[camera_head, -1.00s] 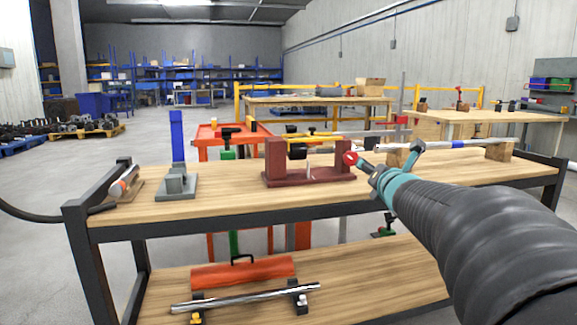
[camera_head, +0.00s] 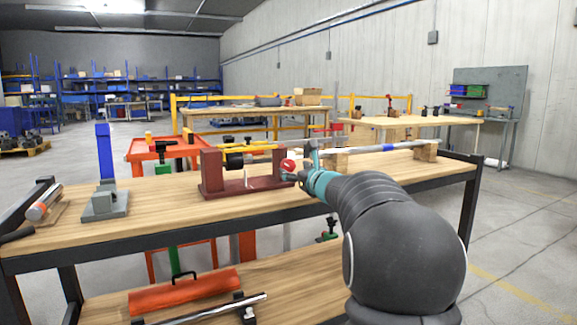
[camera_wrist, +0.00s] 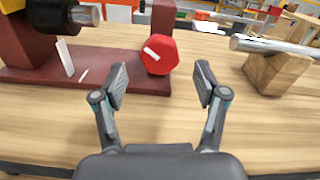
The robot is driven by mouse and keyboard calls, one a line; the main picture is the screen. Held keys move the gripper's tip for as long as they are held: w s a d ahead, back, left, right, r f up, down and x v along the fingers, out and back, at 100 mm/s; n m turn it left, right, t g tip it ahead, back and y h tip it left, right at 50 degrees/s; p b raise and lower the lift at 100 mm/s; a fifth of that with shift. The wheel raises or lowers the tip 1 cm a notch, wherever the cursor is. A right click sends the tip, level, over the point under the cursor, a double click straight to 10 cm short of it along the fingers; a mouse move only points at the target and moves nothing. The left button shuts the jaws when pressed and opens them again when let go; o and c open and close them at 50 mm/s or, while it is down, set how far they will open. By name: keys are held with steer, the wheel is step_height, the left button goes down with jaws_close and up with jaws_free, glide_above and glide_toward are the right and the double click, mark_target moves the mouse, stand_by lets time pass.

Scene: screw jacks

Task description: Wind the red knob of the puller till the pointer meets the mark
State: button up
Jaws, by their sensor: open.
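The puller (camera_head: 243,186) is a dark red frame on the bench, with a black cylinder (camera_head: 235,161) on its screw line. Its red knob (camera_head: 288,165) is at the right end; in the wrist view the knob (camera_wrist: 160,58) is a faceted red disc with a white stripe. A white pointer-like strip (camera_wrist: 66,58) hangs by the frame, and a short white mark (camera_wrist: 83,76) lies on the base to its right. They look apart. I see no contact.
A silver rod (camera_head: 370,147) rests on wooden blocks (camera_head: 425,152) to the right of the puller. A grey fixture (camera_head: 103,203) stands at the bench's left. Bare wood (camera_head: 160,210) lies in front of the puller.

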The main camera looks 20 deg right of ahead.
mark_target(289, 166)
steer(key=shift+w+a+p, duration=0.1)
steer(key=shift+w+p, duration=0.25)
steer(key=shift+w, duration=2.05)
steer(key=c, duration=1.1)
